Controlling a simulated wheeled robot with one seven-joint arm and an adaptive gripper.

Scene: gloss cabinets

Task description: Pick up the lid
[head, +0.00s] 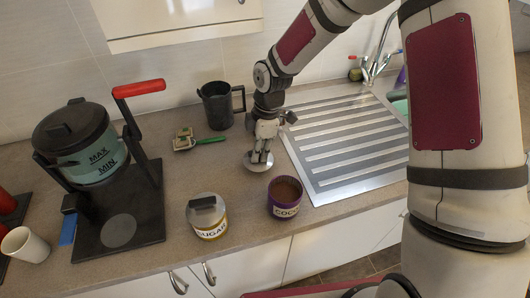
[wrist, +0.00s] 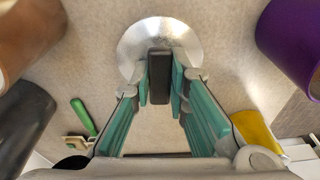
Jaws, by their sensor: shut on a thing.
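The lid (head: 258,163) is a round silver disc with a dark upright handle, also seen in the wrist view (wrist: 150,38). My gripper (head: 262,148) points down over it. In the wrist view my gripper's teal-padded fingers (wrist: 159,85) are shut on the lid's handle, one on each side. The lid is at or just above the counter; I cannot tell whether it touches. The purple cocoa jar (head: 284,204) stands open at the front right of it, brown powder showing inside. The sugar jar (head: 207,222) has its own lid on.
A black stand (head: 119,226) with a teal pot (head: 96,158) is at the left. The ribbed metal drainer (head: 346,148) is at the right. A white cup (head: 23,246) stands far left.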

